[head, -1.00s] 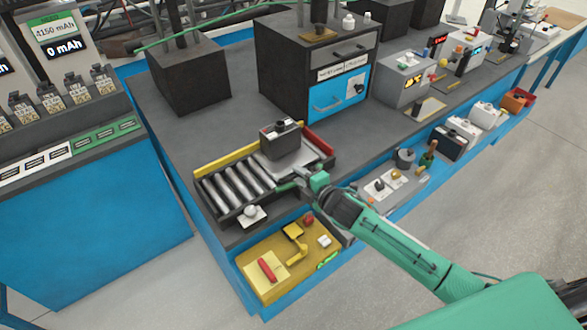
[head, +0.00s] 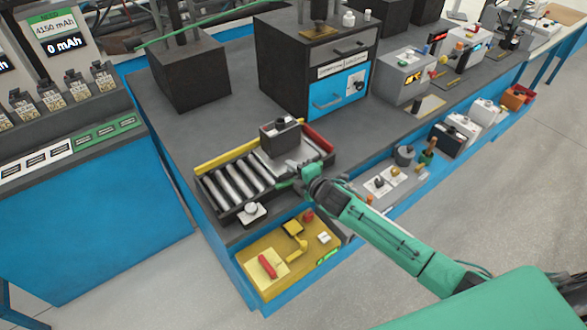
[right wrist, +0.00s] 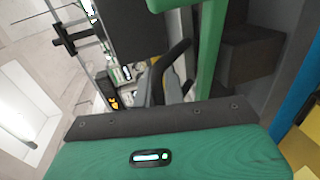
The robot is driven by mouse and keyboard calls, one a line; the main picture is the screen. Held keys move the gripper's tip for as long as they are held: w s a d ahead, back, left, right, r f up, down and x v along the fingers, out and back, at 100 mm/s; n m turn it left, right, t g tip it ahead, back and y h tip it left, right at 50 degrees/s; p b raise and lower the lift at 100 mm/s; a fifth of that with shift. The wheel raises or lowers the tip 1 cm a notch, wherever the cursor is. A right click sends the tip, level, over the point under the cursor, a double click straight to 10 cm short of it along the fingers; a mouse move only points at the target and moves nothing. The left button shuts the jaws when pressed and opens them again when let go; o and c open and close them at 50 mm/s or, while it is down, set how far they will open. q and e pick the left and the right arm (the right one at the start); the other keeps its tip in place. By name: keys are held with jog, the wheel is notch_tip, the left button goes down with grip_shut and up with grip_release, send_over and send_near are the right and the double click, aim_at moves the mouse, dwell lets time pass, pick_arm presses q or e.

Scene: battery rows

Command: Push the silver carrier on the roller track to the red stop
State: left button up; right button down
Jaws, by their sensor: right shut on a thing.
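The silver carrier (head: 268,160) sits on the right part of the roller track (head: 232,187), with a dark box (head: 280,137) on top of it. The red stop (head: 320,138) is at the track's right end, close to the carrier; I cannot tell whether they touch. My right gripper (head: 298,167) is at the carrier's near right side, shut on the carrier's near edge as far as I can tell. My arm and gripper hide that corner. In the right wrist view, the dark fingers (right wrist: 165,80) show but their grip is unclear. My left gripper is not in view.
A yellow rail (head: 232,152) runs along the track's far side. A yellow tray (head: 285,258) with small parts is below the near edge. A dark cabinet with blue drawer (head: 340,92) stands behind. Open bench surface lies left of the track.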

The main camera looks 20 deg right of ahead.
jog(key=d, duration=0.1)
jog(key=w+d, duration=0.1)
jog(key=d, duration=0.2)
jog(key=shift+w+d, duration=0.25)
jog(key=shift+w, duration=0.05)
jog(key=c, duration=1.8)
grip_release()
jog(key=o, duration=0.3)
jog(key=shift+d, duration=0.15)
jog(key=shift+s, duration=0.1)
